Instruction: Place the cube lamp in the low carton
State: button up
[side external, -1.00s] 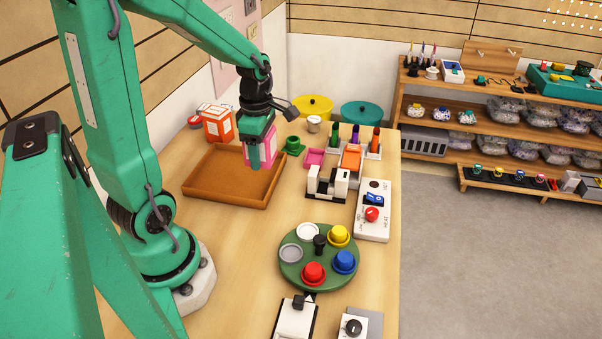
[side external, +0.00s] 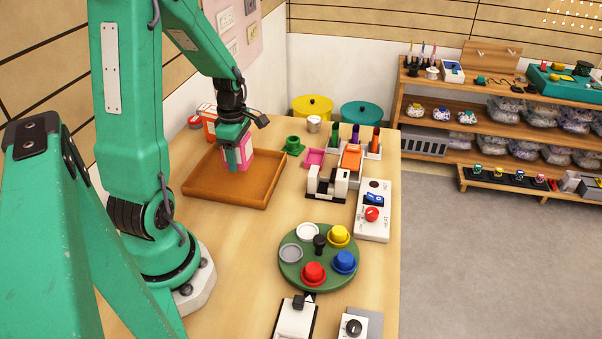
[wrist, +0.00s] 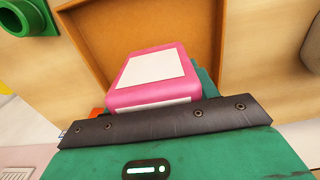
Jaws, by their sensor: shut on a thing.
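The cube lamp (side external: 240,153), a pink block with white panels, is held in my gripper (side external: 237,160). In the wrist view the lamp (wrist: 155,78) shows just beyond the dark edge of my gripper, tilted in the picture. My gripper is shut on it. The low carton (side external: 225,196) is a shallow brown open tray on the left part of the table, and it looks empty. The lamp is over the far part of the carton; I cannot tell whether it touches the floor. The carton (wrist: 85,48) also shows behind the lamp in the wrist view.
An orange-and-white box (side external: 208,122) stands behind the carton. A black-and-white device (side external: 327,183) and a green turntable (side external: 318,275) with coloured knobs stand nearer. Bare table lies between carton and turntable.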

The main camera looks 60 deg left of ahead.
aim_at(237, 175)
jog(key=shift+s+a+f, duration=0.1)
jog(key=shift+a+f, duration=0.2)
jog(key=shift+a, duration=0.2)
jog(key=shift+s+a+f, duration=0.1)
jog(key=shift+a+f, duration=0.2)
jog(key=shift+a, duration=0.2)
jog(key=shift+f, duration=2.05)
jog(key=o, duration=1.1)
jog(key=shift+f, duration=0.1)
jog(key=shift+r, duration=6.15)
